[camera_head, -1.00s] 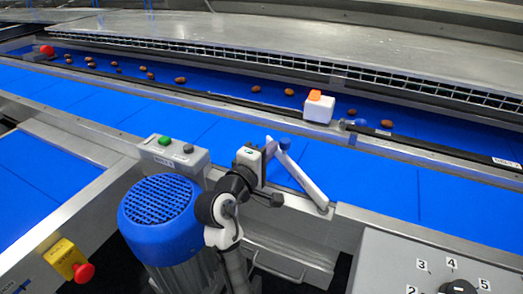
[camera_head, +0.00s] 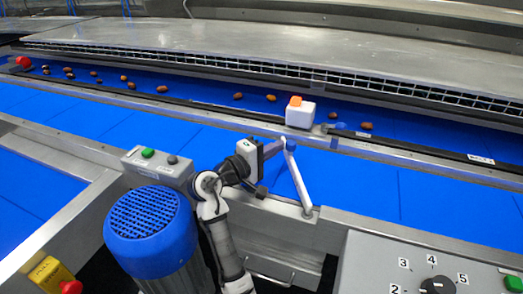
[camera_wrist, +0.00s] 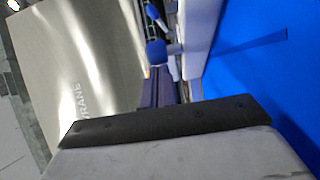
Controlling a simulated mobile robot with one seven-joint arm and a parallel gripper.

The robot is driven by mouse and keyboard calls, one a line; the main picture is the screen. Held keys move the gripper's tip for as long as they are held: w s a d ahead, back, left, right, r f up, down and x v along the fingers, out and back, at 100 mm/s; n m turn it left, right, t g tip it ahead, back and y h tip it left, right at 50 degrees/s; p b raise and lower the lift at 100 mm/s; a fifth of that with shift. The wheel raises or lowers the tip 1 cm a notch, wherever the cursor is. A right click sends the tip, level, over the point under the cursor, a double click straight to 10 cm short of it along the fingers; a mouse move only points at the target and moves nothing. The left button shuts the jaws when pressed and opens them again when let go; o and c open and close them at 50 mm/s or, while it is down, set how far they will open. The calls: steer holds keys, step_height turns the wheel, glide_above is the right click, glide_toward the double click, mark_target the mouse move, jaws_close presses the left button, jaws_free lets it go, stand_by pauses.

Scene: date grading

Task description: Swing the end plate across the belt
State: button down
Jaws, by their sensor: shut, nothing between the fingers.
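The end plate (camera_head: 299,185) is a narrow white bar, pivoted at the belt's near edge and reaching partway over the blue belt (camera_head: 360,180). A blue knob (camera_head: 290,146) sits at its far end. My gripper (camera_head: 276,149) is shut with nothing held, its fingertips close to the plate's far end on the left side. In the wrist view the fingers (camera_wrist: 160,86) lie close beside the white plate (camera_wrist: 195,45), near the blue knob (camera_wrist: 155,50). I cannot tell for sure whether they touch the plate.
A white box with an orange top (camera_head: 300,113) stands on the rail beyond the plate. Several dates lie on the far belt. A blue motor (camera_head: 150,230), a button box (camera_head: 157,165) and a dial panel (camera_head: 430,260) flank my arm. The near belt right of the plate is clear.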

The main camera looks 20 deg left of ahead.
steer(key=w+d, duration=0.1)
steer(key=d, duration=0.1)
steer(key=w+d+p, duration=0.1)
steer(key=d, duration=0.1)
steer(key=w+d, duration=0.1)
steer(key=d, duration=0.1)
steer(key=shift+w+p, duration=0.35)
steer(key=shift+w+d, duration=0.15)
steer(key=shift+d, duration=0.35)
steer(key=shift+w+d, duration=0.15)
steer(key=shift+d, duration=0.35)
